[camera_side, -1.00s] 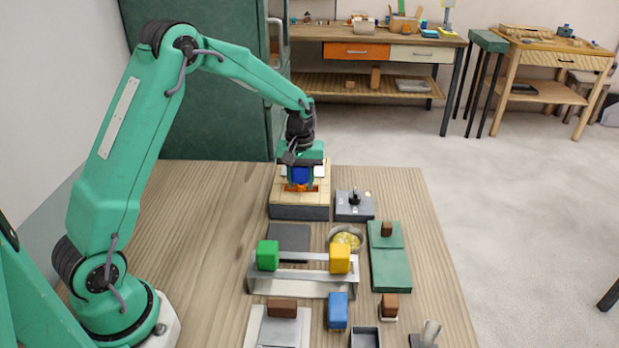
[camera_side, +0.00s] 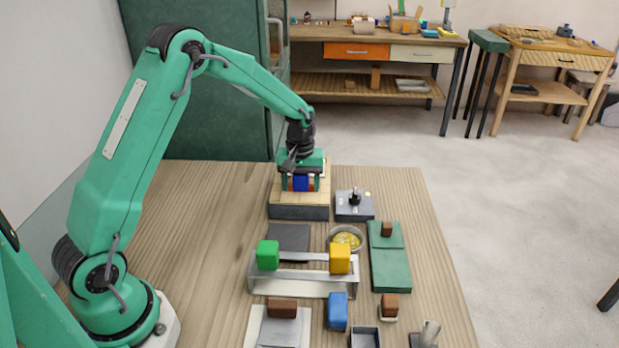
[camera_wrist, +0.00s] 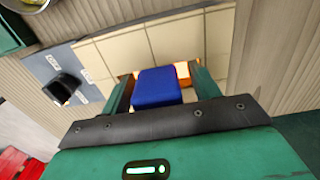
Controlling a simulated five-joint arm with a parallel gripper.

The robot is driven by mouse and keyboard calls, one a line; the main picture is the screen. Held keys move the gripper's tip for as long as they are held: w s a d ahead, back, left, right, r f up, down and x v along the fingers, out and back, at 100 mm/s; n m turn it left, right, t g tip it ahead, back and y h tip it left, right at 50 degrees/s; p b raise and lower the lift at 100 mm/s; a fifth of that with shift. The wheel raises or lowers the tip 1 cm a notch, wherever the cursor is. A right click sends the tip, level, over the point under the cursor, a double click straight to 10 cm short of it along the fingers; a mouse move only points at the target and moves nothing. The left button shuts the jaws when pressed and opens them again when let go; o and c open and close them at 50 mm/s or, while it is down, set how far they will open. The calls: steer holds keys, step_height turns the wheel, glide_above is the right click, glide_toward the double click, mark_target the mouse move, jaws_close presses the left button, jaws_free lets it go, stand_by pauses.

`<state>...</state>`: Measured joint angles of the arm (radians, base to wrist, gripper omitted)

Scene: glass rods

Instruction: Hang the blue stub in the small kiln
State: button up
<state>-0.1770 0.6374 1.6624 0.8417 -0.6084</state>
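The small kiln (camera_side: 299,205) is a pale brick block on a dark base at the table's far end. A dark blue stub (camera_side: 301,183) sits at its glowing mouth, and the wrist view shows the stub (camera_wrist: 157,87) with orange at its sides. My gripper (camera_side: 301,184) is low over the kiln with a finger on each side of the stub. The wrist view shows gaps between the stub and the fingers, so my gripper (camera_wrist: 163,85) looks open. The stub's lower part is hidden. A lighter blue block (camera_side: 337,311) stands near the front.
A grey box with a black knob (camera_side: 354,205) stands right of the kiln. Nearer are a metal rack (camera_side: 300,286) bearing green (camera_side: 267,255) and yellow (camera_side: 340,258) blocks, a bowl (camera_side: 346,238) and green slabs (camera_side: 390,270).

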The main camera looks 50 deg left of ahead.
step_height(320, 180, up, 7)
steer(key=shift+r, duration=0.45)
stand_by(0.5)
steer(key=shift+s+d+r, duration=0.1)
steer(key=shift+s+r, duration=0.05)
steer(key=shift+r, duration=0.1)
steer(key=s+d+r+m+t, duration=0.2)
steer(key=s+d+r+m, duration=0.15)
steer(key=s+r, duration=0.5)
steer(key=s+d+r+m+t, duration=0.25)
steer(key=s+d+r, duration=0.2)
steer(key=s, duration=0.65)
steer(key=s+m+t, duration=0.1)
steer(key=s+m, duration=0.2)
steer(key=s, duration=0.4)
steer(key=shift+d+f, duration=0.25)
steer(key=shift+d, duration=0.05)
